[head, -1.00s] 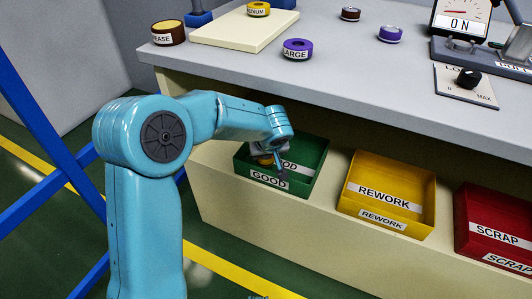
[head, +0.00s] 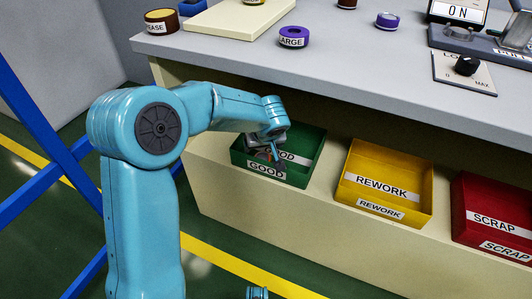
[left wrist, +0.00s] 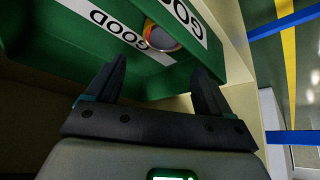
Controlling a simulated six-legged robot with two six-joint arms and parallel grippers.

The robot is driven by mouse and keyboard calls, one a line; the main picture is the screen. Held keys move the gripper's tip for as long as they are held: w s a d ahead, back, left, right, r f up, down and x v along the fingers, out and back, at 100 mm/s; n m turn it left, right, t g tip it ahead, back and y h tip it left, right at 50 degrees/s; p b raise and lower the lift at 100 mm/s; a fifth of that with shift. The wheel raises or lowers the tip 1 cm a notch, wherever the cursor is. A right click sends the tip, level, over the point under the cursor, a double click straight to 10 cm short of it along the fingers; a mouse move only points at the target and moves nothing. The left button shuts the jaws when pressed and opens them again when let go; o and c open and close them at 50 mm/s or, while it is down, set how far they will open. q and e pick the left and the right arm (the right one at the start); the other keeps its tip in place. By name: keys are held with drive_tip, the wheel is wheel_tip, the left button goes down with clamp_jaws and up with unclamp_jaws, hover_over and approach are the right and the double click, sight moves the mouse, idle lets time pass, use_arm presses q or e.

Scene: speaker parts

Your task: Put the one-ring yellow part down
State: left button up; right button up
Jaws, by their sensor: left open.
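The yellow part (left wrist: 163,36) lies in the green GOOD bin, seen in the left wrist view as a round piece with a yellow edge and a grey face. Its rings cannot be counted. The green bin (head: 312,160) stands on the lower ledge in the head view; its wall also shows in the left wrist view (left wrist: 60,55). My left gripper (left wrist: 160,78) is open and empty, with the part beyond its fingertips and apart from them. In the head view the left gripper (head: 270,152) is over the bin's left side, and the part is hidden there.
A yellow REWORK bin (head: 422,192) and a red SCRAP bin (head: 462,205) stand to the right. On the bench above are a purple LARGE part (head: 293,37), a second purple part (head: 387,20), a brown-and-yellow roll (head: 161,21) and a knob panel (head: 465,72).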

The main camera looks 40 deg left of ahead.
use_arm(q)
drive_tip(key=p+v, duration=0.2)
drive_tip(key=v, duration=0.1)
drive_tip(key=shift+w+a, duration=0.15)
drive_tip(key=s+d, duration=0.7)
drive_tip(key=d, duration=0.1)
drive_tip(key=shift+s+d+f+b, duration=0.3)
drive_tip(key=shift+s+b, duration=0.1)
use_arm(e)
drive_tip(key=shift+s+a+r+g, duration=0.15)
drive_tip(key=shift+s+r+g, duration=0.15)
drive_tip(key=shift+s+r, duration=0.55)
drive_tip(key=shift+w+r, duration=0.1)
drive_tip(key=shift+r, duration=0.05)
